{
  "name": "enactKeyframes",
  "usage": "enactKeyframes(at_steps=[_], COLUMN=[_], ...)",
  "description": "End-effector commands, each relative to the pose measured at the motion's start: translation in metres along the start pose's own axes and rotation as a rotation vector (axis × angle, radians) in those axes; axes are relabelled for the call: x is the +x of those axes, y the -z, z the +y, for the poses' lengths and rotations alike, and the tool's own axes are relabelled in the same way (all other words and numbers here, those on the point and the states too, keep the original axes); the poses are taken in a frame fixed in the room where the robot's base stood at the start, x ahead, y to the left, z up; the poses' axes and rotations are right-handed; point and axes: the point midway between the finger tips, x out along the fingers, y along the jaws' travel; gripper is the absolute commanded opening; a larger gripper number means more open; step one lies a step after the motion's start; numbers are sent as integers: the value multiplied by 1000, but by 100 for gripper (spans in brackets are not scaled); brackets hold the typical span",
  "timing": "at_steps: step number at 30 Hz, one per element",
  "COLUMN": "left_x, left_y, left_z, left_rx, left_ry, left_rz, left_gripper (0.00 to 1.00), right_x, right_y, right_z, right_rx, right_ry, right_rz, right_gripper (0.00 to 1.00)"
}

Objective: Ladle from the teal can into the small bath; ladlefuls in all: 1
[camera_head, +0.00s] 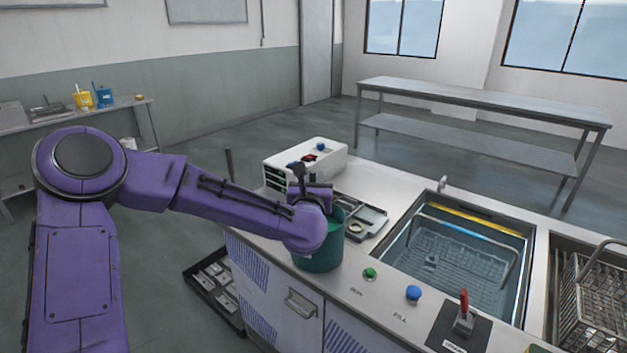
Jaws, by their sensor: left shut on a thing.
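The teal can (322,257) stands on the left part of the steel counter, partly hidden by my left wrist. My left gripper (314,194) is just above and behind the can's rim, largely hidden by my own arm. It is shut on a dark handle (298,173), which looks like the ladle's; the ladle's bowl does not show. The sunken tank (402,262) in the counter holds clear liquid and a wire basket. I cannot tell whether this is the small bath. My right gripper is out of view.
A white instrument box (318,152) stands behind the can, and a shallow metal tray (372,218) lies to its right. A green button (370,273), a blue button (413,292) and a red lever (464,303) line the front. A wire basket (590,300) stands at far right.

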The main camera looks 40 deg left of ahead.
Motion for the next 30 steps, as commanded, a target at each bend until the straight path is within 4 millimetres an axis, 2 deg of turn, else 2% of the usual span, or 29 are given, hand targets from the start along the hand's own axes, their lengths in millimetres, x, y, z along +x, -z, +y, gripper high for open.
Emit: enactKeyframes(at_steps=[8,30], left_x=[0,0], left_y=[-3,-92], left_z=[0,0], left_rx=[-1,-2], left_ry=[0,0], left_rz=[-1,-1], left_gripper=[0,0], right_x=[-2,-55], right_y=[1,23], right_z=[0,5], right_rx=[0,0], right_ry=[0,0], right_rz=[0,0], right_gripper=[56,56])
